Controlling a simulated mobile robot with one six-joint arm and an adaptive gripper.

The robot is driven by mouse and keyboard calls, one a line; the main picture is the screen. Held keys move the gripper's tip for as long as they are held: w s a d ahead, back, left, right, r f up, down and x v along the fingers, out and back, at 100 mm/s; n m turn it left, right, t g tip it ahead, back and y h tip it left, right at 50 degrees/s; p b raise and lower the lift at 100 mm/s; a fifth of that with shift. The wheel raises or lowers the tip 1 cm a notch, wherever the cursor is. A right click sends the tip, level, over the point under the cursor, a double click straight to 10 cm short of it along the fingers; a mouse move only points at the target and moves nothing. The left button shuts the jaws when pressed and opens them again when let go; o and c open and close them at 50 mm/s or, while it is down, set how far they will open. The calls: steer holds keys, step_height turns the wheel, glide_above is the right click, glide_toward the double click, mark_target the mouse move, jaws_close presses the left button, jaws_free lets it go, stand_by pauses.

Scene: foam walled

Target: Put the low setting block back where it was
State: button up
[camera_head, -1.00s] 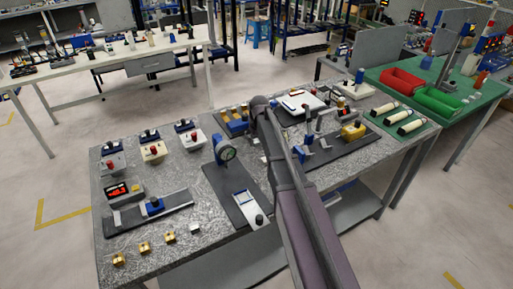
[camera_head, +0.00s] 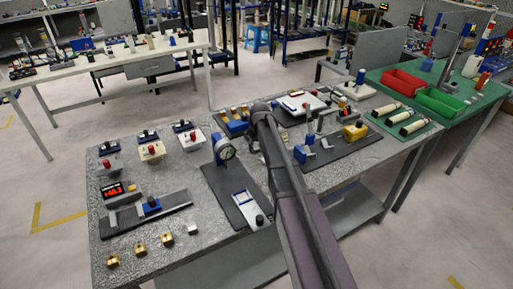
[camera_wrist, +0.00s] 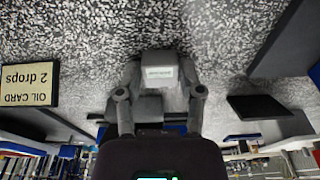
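In the wrist view a small grey block with a pale label (camera_wrist: 161,74) sits between the two fingertips of my gripper (camera_wrist: 160,84). Both fingertips appear to touch its sides, so my gripper looks shut on it. The label is too small to read, but the block fits the low setting block. Speckled grey tabletop (camera_wrist: 85,35) shows behind it; the gap to the surface is unclear. In the head view my arm hides the gripper and this block.
Brass blocks (camera_head: 140,248) and a small silver block (camera_head: 193,230) lie near the front edge. A yellow block (camera_head: 354,132) is at right. An oil card (camera_wrist: 29,84) shows in the wrist view.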

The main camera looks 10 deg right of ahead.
steer(key=shift+o, duration=0.7)
steer(key=shift+r, duration=0.15)
step_height(320, 180, up, 12)
steer(key=s+p, duration=0.1)
steer(key=p, duration=1.1)
steer(key=shift+s+d, duration=0.3)
steer(key=shift+s, duration=0.05)
steer(key=s+m+g, duration=0.1)
steer(key=s+m, duration=0.2)
steer(key=s, duration=2.4)
steer(key=shift+s+a+m+g+h, duration=0.2)
steer(key=shift+m+g+h, duration=0.1)
steer(key=shift+g, duration=0.1)
